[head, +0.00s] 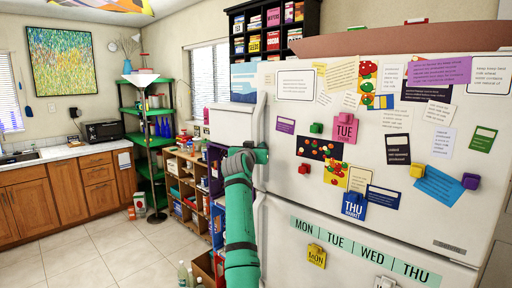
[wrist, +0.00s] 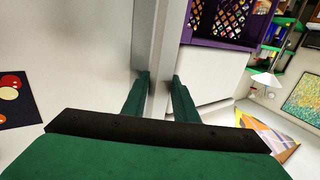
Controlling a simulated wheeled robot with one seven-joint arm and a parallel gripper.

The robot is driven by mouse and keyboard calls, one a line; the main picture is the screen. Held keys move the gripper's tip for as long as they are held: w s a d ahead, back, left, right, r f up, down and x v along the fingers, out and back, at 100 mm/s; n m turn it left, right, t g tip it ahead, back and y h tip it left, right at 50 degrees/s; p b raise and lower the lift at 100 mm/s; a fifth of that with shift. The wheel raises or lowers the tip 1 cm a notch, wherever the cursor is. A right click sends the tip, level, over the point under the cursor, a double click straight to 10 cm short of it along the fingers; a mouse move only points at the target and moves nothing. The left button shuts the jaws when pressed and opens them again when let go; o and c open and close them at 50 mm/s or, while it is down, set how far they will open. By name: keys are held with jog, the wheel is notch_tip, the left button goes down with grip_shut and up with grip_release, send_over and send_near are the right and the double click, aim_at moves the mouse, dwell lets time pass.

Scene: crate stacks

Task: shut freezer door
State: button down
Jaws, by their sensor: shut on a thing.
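The freezer door (head: 297,122) is the white upper door of the fridge, covered with papers and magnets. I cannot tell whether it stands slightly ajar. Its upright handle (head: 259,112) runs along its left edge. My gripper (head: 258,155), at the end of my green arm, is at the lower part of that handle. In the wrist view, my gripper's two green fingers (wrist: 156,90) stand on either side of the pale upright handle (wrist: 164,50) and are shut on it. The door face (wrist: 75,65) fills the left of that view.
The white lower door (head: 278,225) with weekday labels is below. Left of the fridge stand a low wooden shelf (head: 172,155) with goods and a green corner shelf (head: 130,123). Bottles (head: 183,272) stand on the floor near my arm. The tiled floor (head: 110,250) at left is clear.

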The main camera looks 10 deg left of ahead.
jog(key=c, duration=1.5)
grip_release()
jog(key=shift+w+d+r, duration=0.1)
jog(key=shift+d+r, duration=0.3)
jog(key=shift+d, duration=0.1)
jog(key=shift+r, duration=0.1)
jog(key=s, duration=0.3)
jog(key=s+a, duration=0.1)
jog(key=s, duration=0.3)
jog(key=s+a+f, duration=0.1)
jog(key=s, duration=0.3)
